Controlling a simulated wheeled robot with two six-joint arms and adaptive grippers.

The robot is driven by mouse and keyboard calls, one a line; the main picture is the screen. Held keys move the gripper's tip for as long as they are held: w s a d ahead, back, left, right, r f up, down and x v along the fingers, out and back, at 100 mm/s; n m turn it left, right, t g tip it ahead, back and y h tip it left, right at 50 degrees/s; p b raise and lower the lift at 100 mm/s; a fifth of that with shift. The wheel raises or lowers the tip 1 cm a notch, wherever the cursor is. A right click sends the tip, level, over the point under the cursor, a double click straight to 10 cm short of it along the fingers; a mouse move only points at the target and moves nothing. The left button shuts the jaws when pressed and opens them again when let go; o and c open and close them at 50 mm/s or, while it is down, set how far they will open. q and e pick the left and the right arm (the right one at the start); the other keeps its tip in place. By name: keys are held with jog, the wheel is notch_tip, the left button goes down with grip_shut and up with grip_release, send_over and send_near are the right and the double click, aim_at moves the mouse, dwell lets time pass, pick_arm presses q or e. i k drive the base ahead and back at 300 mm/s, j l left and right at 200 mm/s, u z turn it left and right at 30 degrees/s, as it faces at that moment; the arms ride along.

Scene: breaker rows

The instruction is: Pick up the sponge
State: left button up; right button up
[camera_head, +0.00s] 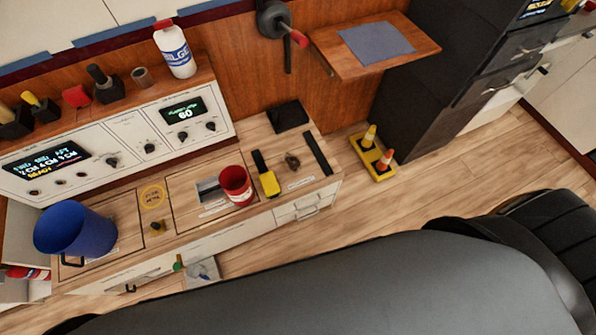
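I cannot make out a sponge for certain in the head view. A small yellow and black item (268,182) lies on the wooden counter (325,182), just right of a red cup (236,186); it is too small to tell whether it is a sponge or a tool. Neither my left nor my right gripper shows. A large dark grey rounded shape hides the lower part of the view.
A blue bucket (75,230) stands at the counter's left end. A white bottle (175,50) stands on the ledge above the control panel (128,143). A wooden shelf (345,66) carries a grey-blue mat (376,42). A yellow tray (362,157) with small cones sits on the open floor (440,180).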

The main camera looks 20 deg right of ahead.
aim_at(270, 185)
jog(key=k+j, duration=0.15)
jog(key=k, duration=0.45)
jog(key=k+j, duration=0.2)
jog(key=k, duration=0.35)
